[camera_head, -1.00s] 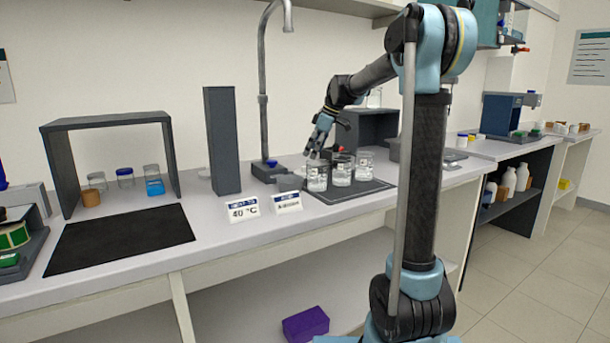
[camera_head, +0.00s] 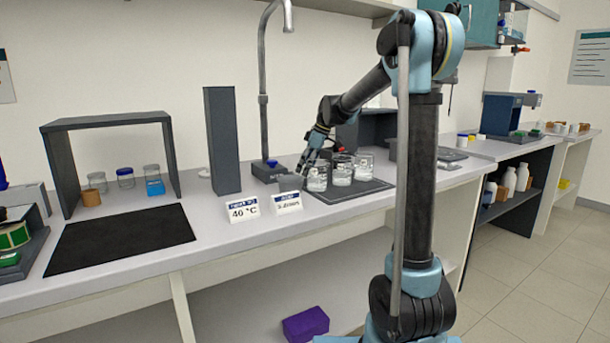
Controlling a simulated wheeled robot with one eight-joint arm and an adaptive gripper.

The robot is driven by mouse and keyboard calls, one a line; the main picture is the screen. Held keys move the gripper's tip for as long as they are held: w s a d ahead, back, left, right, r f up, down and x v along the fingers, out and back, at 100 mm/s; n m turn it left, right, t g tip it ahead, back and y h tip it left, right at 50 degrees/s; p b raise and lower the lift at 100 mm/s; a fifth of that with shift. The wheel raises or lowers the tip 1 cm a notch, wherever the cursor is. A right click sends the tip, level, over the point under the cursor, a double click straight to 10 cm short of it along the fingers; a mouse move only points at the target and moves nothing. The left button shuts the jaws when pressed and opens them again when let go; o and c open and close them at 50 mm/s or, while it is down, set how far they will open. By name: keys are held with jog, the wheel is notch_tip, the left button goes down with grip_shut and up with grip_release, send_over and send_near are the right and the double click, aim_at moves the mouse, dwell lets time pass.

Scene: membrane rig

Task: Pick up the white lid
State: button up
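My gripper (camera_head: 304,168) points down and to the left, just left of the glass beakers (camera_head: 341,172) and above the back of the sign cards. A small greyish shape (camera_head: 290,182) shows just below its fingertips. I cannot tell if this is a lid or if it is held. The fingers are too small to tell open from shut. A small pale flat disc (camera_head: 204,173) lies on the bench, partly hidden behind the dark upright block; I cannot tell if it is the white lid.
The beakers stand on a dark mat (camera_head: 376,187). Two sign cards, one reading 40 °C (camera_head: 242,210), stand in front. A dark upright block (camera_head: 222,140) and a tall metal stand (camera_head: 263,100) rise behind. A black mat (camera_head: 120,238) at left is bare.

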jog(key=shift+d, duration=0.1)
jog(key=c, duration=0.7)
